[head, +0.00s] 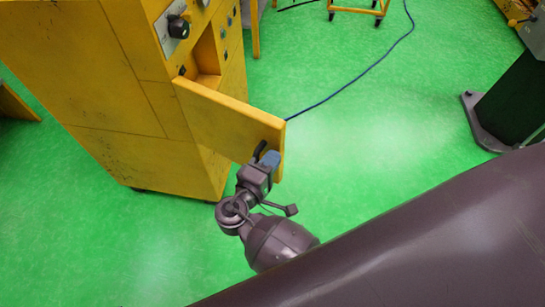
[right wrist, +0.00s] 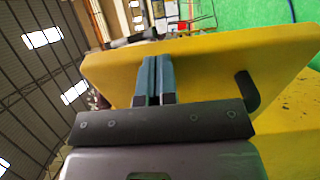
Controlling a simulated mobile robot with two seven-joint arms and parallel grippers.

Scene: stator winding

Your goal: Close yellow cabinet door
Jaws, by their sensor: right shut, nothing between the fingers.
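The yellow cabinet (head: 90,70) stands at the upper left of the head view. Its yellow door (head: 225,118) is partly open and sticks out to the right from the cabinet front. A black door handle (head: 260,150) is near the door's free end; it also shows in the right wrist view (right wrist: 247,92). My right gripper (head: 270,160) is shut and empty at the door's free end, beside the handle. In the right wrist view its blue fingers (right wrist: 154,78) are together in front of the door face (right wrist: 205,75). Whether they touch it I cannot tell. My left gripper is not in view.
A blue cable (head: 355,75) runs over the green floor (head: 380,130) behind the door. A dark machine base (head: 505,105) stands at the right. A yellow wheeled frame (head: 357,10) is at the top. The floor right of the door is clear.

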